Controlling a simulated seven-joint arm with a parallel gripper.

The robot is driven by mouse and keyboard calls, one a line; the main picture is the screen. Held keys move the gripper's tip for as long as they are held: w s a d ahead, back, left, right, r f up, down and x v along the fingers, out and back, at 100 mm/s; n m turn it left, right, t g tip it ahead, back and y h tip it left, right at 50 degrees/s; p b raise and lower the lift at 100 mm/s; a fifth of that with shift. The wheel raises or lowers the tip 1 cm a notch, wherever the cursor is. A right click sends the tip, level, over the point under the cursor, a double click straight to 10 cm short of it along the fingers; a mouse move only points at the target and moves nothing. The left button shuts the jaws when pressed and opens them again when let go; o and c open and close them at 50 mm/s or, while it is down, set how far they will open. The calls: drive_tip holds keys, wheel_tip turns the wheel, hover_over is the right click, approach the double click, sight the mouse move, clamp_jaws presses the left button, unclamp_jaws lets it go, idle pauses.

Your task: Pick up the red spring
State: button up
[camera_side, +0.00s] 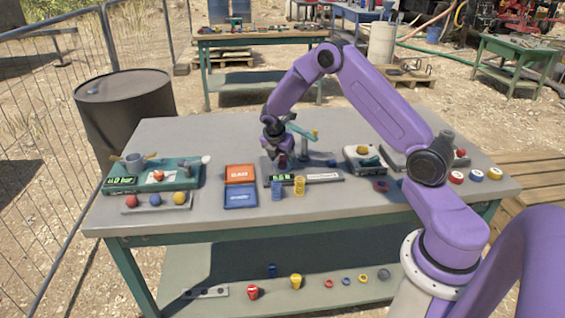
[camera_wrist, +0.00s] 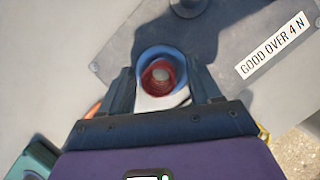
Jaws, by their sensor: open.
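The red spring (camera_wrist: 153,76) shows end-on in the wrist view as a dark red ring with a pale centre. A blue ring (camera_wrist: 146,58) surrounds it, with a white part below. My gripper (camera_wrist: 162,88) is open, with one dark finger on each side of the spring and ring. I cannot tell whether the fingers touch them. In the side view my gripper (camera_side: 280,158) points down over the grey plate in the middle of the table, and it largely hides the spring.
A blue spring (camera_side: 277,187) and a yellow spring (camera_side: 299,186) stand just in front of the plate (camera_side: 330,177). Orange (camera_side: 240,174) and blue (camera_side: 240,196) trays lie to the left. A teal-handled fixture (camera_side: 303,132) rises close behind my gripper.

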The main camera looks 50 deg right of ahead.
clamp_jaws()
drive_tip(key=shift+r, duration=0.1)
